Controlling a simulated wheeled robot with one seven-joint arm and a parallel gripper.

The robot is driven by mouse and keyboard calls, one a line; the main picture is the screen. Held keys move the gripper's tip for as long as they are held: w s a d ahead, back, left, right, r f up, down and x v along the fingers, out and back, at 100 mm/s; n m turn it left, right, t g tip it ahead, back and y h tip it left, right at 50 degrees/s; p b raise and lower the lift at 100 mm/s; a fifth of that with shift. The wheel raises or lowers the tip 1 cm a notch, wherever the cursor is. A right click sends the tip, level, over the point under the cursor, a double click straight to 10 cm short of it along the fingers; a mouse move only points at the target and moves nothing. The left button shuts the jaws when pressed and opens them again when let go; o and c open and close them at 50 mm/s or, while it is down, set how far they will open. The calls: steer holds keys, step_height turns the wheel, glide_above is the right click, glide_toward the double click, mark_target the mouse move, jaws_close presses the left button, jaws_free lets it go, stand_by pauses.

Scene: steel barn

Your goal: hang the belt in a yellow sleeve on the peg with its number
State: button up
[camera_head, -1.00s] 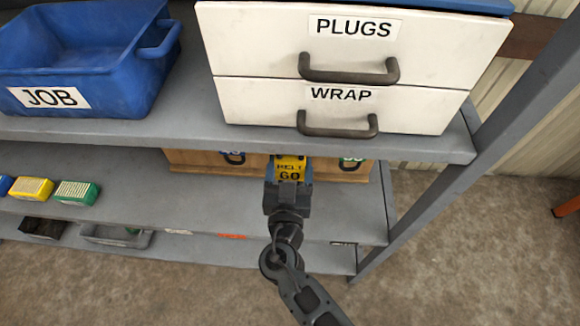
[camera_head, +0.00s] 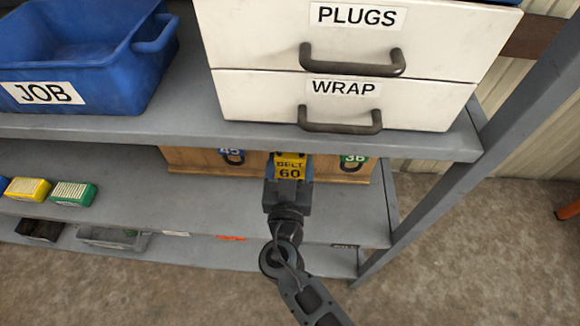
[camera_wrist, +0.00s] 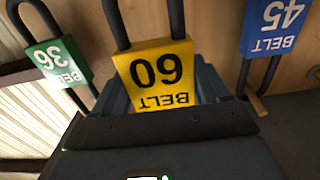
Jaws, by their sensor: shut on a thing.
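The belt in a yellow sleeve (camera_head: 290,163) reads BELT 60. My gripper (camera_head: 289,181) is shut on its sleeve, in front of a wooden board (camera_head: 195,162) under the upper shelf. In the wrist view the yellow sleeve (camera_wrist: 157,73) sits between the dark jaws (camera_wrist: 165,110), and its black loop runs out of the top of the picture. A blue-sleeved belt 45 (camera_wrist: 275,27) and a green-sleeved belt 36 (camera_wrist: 57,62) hang on either side of it. The peg for 60 and its number cannot be made out, so I cannot tell whether the loop is around a peg.
The upper shelf (camera_head: 120,128) overhangs my gripper. It carries a blue JOB bin (camera_head: 75,60) and white drawers (camera_head: 430,50) marked PLUGS and WRAP. Yellow (camera_head: 28,188) and green (camera_head: 74,193) boxes stand on the shelf below. A grey post (camera_head: 450,195) rises at right.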

steer(key=w+b, duration=0.4)
steer(key=w, duration=0.2)
steer(key=shift+w+b, duration=0.2)
steer(key=shift+b, duration=0.1)
stand_by(0.9)
steer(key=shift+d, duration=0.1)
steer(key=shift+b, duration=0.45)
stand_by(0.3)
steer(key=shift+f+b, duration=0.55)
steer(key=shift+b, duration=0.5)
steer(key=o, duration=1.1)
